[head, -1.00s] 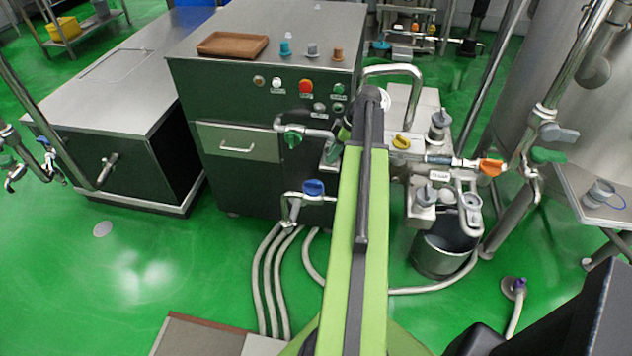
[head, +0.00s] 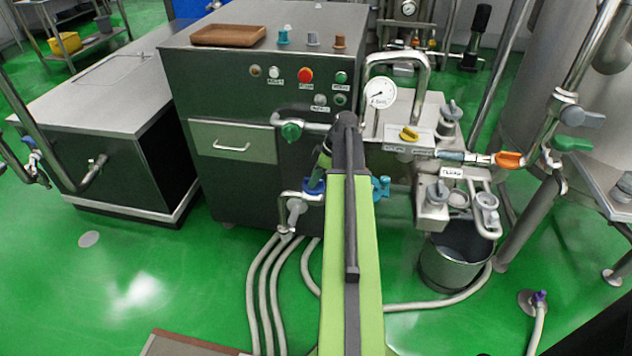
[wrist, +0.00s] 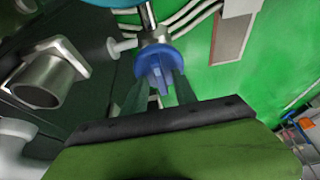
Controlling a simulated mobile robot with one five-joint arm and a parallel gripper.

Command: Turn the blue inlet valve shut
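The blue inlet valve (head: 312,187) is on a pipe at the lower right of the dark cabinet, partly hidden behind my arm in the head view. In the wrist view its blue handle (wrist: 155,62), a round disc with a raised grip, is straight ahead. My gripper (wrist: 158,85) has its two dark green fingers apart, one on each side of the raised grip. A small gap seems to show beside the grip; contact is hard to tell. In the head view my arm hides the gripper.
A green valve (head: 291,131) is above the blue one. A teal handle (head: 381,188) shows just right of my arm. Yellow (head: 408,133) and orange (head: 509,160) valves are farther right, above a bucket (head: 455,262). Hoses (head: 265,290) run along the floor. A metal pipe end (wrist: 45,78) is left in the wrist view.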

